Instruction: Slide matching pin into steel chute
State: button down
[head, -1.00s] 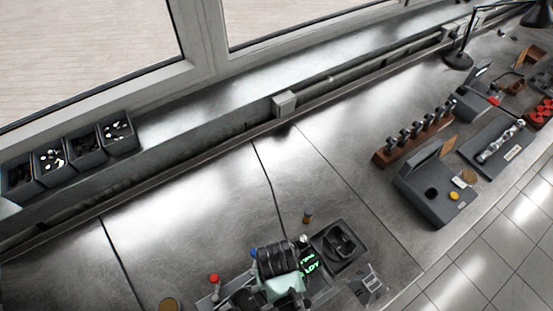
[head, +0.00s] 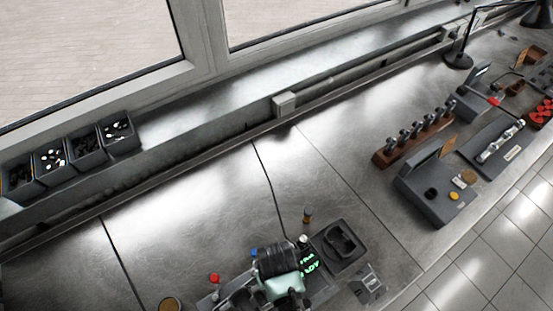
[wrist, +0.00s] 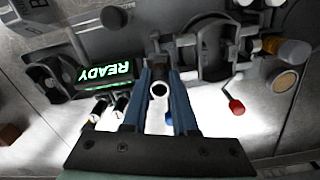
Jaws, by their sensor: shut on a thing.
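In the wrist view, my gripper (wrist: 161,70) has its two blue fingers closed around a hollow pin. The pin (wrist: 159,91) shows as a pale ring with a dark bore, its end facing the camera. The fingers reach over a dark grey fixture with a green READY display (wrist: 105,72). The steel chute is not clearly made out; the fingertips and pin cover part of the fixture, and I cannot tell whether the pin touches it. In the head view, my black and pale green wrist hides the fingers and pin, and the READY display (head: 308,264) shows beside it.
A red knob (wrist: 237,107) and a blue knob (head: 254,252) stand near the fixture. An amber-topped cylinder (head: 307,215) stands behind it. A wooden rack (head: 414,141) and a grey block (head: 440,200) lie right. Black bins (head: 85,147) stand far left; the bench between is clear.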

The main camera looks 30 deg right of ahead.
jog(key=shift+f+b, duration=0.45)
jog(key=shift+f, duration=0.35)
dwell(0.4)
jog(key=shift+c, duration=1.1)
grip_release()
jog(key=shift+d, duration=0.15)
notch_tip(320, 180, up, 3)
jog(key=p, duration=0.3)
jog(key=shift+r, duration=2.5)
